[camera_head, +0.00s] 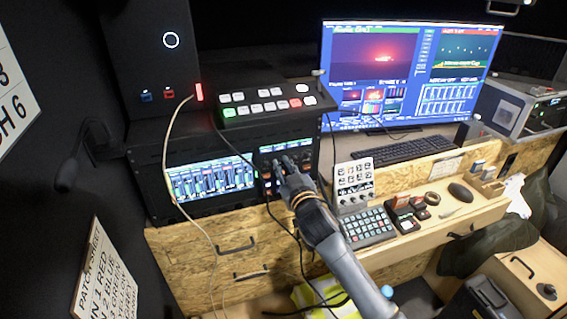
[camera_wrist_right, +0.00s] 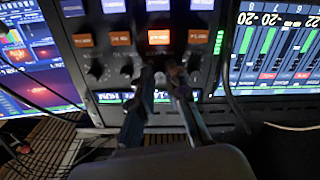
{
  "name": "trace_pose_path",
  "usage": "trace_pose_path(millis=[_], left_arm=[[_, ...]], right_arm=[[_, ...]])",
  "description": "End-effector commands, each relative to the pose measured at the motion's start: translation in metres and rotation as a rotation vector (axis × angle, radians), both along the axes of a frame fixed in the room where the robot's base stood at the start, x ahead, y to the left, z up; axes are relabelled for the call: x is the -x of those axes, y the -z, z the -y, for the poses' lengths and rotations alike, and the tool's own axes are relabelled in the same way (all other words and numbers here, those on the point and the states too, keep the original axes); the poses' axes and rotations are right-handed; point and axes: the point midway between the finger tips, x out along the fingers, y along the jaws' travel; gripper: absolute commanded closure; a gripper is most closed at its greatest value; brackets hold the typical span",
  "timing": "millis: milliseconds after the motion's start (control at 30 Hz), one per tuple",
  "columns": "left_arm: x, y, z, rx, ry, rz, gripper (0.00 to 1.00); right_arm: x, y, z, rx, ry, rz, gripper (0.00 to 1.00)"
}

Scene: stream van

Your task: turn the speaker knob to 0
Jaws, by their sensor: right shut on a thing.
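My right gripper (camera_head: 281,166) reaches up to the small control panel (camera_head: 264,165) right of the mixer screen in the rack. In the right wrist view its two dark fingers (camera_wrist_right: 162,78) point at a row of small dark knobs below lit orange buttons. The fingers are shut on one knob of this row, which they mostly hide. Free knobs show on either side, one at the left (camera_wrist_right: 127,72) and one at the right (camera_wrist_right: 194,70). I cannot read which label belongs to the held knob, nor its pointer angle. My left gripper is not in view.
A button switcher (camera_head: 265,103) sits above the rack. A thin pale cable (camera_head: 167,140) hangs in front of the rack's left side. A white-faced button panel (camera_head: 355,181) and a keypad (camera_head: 367,226) stand on the desk right of my arm. The monitor (camera_head: 405,75) is behind.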

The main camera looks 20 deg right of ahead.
Motion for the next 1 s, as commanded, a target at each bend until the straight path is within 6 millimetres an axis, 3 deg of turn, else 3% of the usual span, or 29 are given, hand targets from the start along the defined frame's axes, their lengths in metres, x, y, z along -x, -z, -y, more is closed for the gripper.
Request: trace_pose_path(millis=[1000], left_arm=[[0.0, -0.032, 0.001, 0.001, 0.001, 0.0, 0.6]], right_arm=[[0.0, 0.0, 0.0, 0.962, -0.002, 0.031, 1.0]])
